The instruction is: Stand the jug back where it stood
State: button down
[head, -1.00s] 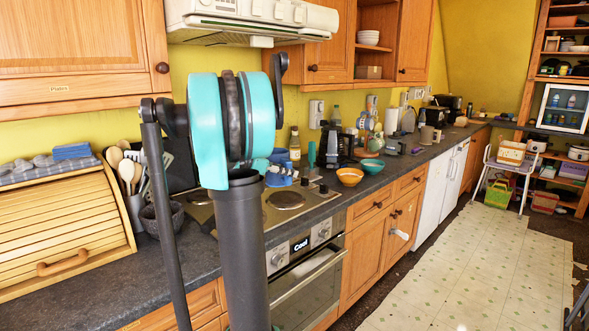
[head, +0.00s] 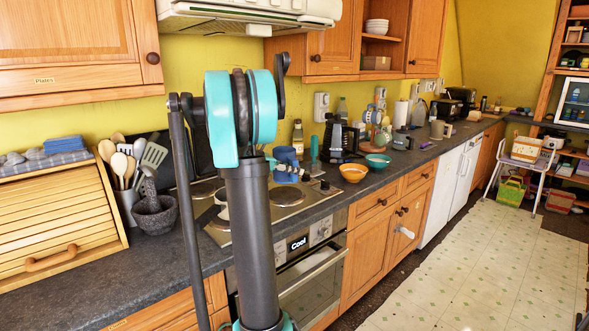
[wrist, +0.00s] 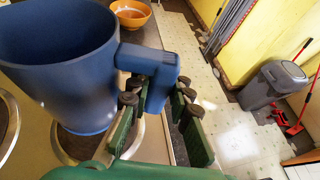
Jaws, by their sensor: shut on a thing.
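The blue jug (wrist: 60,65) fills the left of the wrist view, upright, with its open mouth up and its handle (wrist: 150,75) to the right. My gripper (wrist: 160,105) has its green fingers with dark pads shut around the handle. The jug's base is over a round hob plate (wrist: 70,145); I cannot tell whether it touches. In the head view the jug (head: 287,155) shows behind my arm, above the hob (head: 300,197). My gripper (head: 303,177) is small there and partly hidden.
An orange bowl (head: 353,173), a teal bowl (head: 377,161) and a black coffee maker (head: 341,138) stand right of the hob. A stone mortar (head: 154,215) and a utensil pot (head: 128,205) stand left of it. The extractor hood (head: 250,15) hangs above.

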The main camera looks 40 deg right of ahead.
aim_at(294, 183)
jog(key=shift+f, duration=2.5)
jog(key=shift+f, duration=0.65)
jog(key=c, duration=1.3)
grip_release()
jog(key=shift+a, duration=0.1)
jog(key=shift+v, duration=3.95)
jog(key=v, duration=1.2)
